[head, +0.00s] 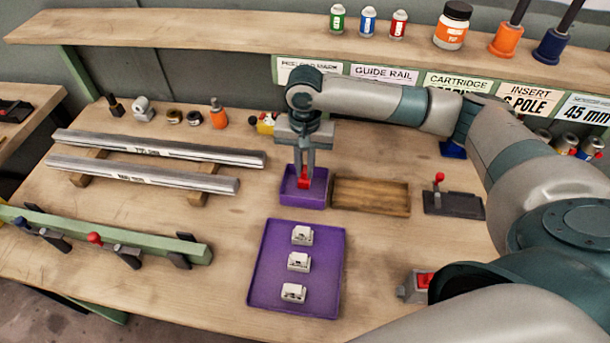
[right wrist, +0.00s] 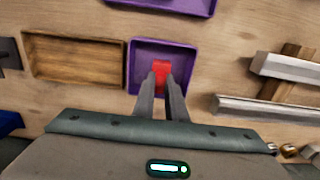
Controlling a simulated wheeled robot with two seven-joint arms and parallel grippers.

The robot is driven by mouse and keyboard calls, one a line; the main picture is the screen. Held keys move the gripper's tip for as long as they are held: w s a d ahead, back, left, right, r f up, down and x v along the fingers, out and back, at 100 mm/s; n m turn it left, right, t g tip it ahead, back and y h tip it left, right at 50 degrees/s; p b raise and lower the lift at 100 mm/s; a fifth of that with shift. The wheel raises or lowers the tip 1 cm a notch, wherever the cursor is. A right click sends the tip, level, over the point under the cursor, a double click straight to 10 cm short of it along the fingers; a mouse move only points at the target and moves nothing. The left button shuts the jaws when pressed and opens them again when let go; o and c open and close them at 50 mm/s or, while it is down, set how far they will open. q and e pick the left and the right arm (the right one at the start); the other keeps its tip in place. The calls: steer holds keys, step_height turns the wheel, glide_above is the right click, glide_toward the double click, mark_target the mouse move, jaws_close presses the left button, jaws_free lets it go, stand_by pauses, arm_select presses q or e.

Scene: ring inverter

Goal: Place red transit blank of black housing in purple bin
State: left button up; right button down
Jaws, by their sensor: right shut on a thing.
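My right gripper (head: 304,176) is shut on a small red block (head: 304,184), the red transit blank. It points down over the small purple bin (head: 291,198). In the right wrist view the red blank (right wrist: 161,68) is between the fingertips, within the outline of the purple bin (right wrist: 188,88). I cannot tell whether the blank touches the bin floor. A black housing (head: 453,203) with a red-knobbed lever stands to the right; whether it is the task's housing is unclear. My left gripper is not in view.
A wooden tray (head: 371,197) sits right beside the purple bin. A larger purple tray (head: 252,285) with three white blocks lies in front. Metal rails (head: 150,173) lie to the left. A grey device with a red top (head: 414,286) is at the front right.

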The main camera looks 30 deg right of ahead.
mark_target(305, 177)
steer(key=shift+f+p, duration=0.55)
steer(key=shift+f, duration=1.45)
steer(key=c, duration=1.8)
jaws_free()
steer(key=shift+f, duration=0.1)
step_height(305, 177, up, 12)
steer(key=shift+r+b, duration=0.15)
steer(key=shift+b, duration=1.05)
